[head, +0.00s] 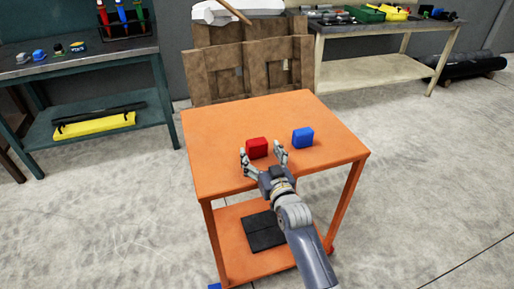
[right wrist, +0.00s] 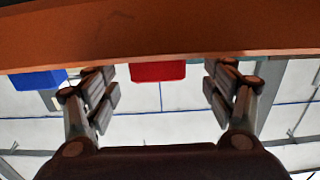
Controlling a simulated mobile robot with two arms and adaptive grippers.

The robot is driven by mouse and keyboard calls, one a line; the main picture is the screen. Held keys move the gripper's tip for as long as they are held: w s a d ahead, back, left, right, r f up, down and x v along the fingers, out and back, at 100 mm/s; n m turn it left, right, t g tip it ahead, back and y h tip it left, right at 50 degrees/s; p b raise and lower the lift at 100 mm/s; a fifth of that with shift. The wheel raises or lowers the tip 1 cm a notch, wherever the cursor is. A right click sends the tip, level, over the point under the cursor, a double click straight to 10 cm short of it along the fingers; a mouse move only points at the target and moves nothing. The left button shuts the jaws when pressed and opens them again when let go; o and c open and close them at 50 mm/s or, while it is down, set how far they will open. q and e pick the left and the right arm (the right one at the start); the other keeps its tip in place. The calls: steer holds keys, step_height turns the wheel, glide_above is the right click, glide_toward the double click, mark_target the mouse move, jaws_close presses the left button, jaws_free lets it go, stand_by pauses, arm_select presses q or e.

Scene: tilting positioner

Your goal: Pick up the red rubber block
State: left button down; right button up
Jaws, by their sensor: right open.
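The red rubber block (head: 257,147) rests on the orange table top (head: 220,125), near its middle. My right gripper (head: 263,157) is open, with its fingers at the near side of the block, one toward the left and one toward the right. In the right wrist view, which appears upside down, the red block (right wrist: 158,71) shows in the gap between the open fingers (right wrist: 160,90). Neither finger clearly touches it. My left gripper is not in view.
A blue block (head: 303,138) sits on the table just right of the red one, near the right finger. It also shows in the right wrist view (right wrist: 35,79), beyond a finger. A dark mat (head: 264,231) lies on the lower shelf. The left of the table top is clear.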

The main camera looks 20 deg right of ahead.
mark_target(259, 148)
steer(key=w, duration=0.4)
steer(key=shift+w, duration=0.15)
steer(key=shift+w+d, duration=0.1)
steer(key=shift+w, duration=0.1)
steer(key=shift+c, duration=0.8)
steer(key=c, duration=0.9)
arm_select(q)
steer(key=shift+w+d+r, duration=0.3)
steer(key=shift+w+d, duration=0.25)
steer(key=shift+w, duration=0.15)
arm_select(e)
steer(key=shift+c, duration=0.9)
